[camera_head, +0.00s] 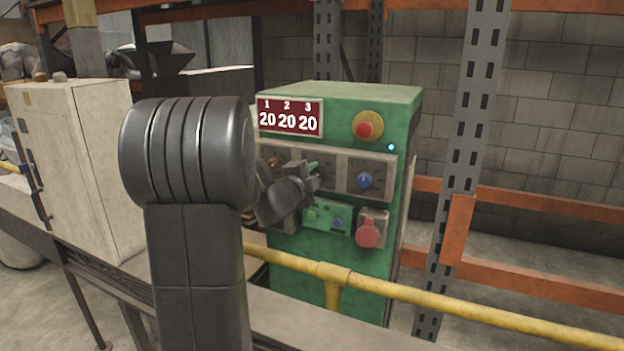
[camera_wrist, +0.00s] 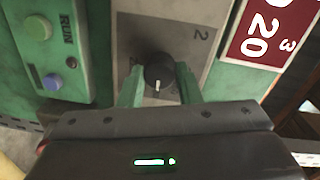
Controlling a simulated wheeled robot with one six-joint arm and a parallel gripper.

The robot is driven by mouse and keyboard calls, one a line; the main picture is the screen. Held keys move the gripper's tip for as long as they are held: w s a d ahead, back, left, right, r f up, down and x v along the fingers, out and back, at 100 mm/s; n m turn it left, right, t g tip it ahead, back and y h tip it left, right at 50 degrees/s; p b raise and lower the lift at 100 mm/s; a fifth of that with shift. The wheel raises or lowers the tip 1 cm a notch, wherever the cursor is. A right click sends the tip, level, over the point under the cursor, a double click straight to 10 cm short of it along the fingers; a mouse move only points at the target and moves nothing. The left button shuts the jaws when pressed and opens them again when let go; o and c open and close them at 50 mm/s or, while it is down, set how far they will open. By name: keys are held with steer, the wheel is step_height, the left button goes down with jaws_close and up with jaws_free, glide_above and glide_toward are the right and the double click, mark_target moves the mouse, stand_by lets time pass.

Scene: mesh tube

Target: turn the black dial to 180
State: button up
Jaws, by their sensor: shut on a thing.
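The black dial (camera_wrist: 159,73) sits on a grey plate marked 2 in the wrist view. Its white pointer line faces the bottom of that picture, toward my gripper. My gripper (camera_wrist: 159,88) has its two green fingers on either side of the dial and is shut on it. In the head view my gripper (camera_head: 314,168) is at the middle of the control row and hides the dial. The red display (camera_head: 290,118) reads 20 under each of 1, 2 and 3; part of the display (camera_wrist: 272,35) also shows in the wrist view.
A blue dial (camera_head: 364,180) sits right of my gripper, and a brown dial (camera_head: 273,162) left. A red button (camera_head: 366,129) on yellow is above. A green button panel (camera_head: 327,217) and red knob-like part (camera_head: 368,233) are below. A yellow rail (camera_head: 400,289) crosses in front of the green cabinet (camera_head: 385,97).

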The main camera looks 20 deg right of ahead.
stand_by(0.4)
steer(key=o, duration=1)
steer(key=shift+s+a, duration=0.1)
steer(key=v, duration=1.3)
steer(key=shift+s+a, duration=0.15)
steer(key=shift+s, duration=0.15)
steer(key=x, duration=1.4)
steer(key=shift+w+a, duration=0.1)
steer(key=shift+a, duration=0.05)
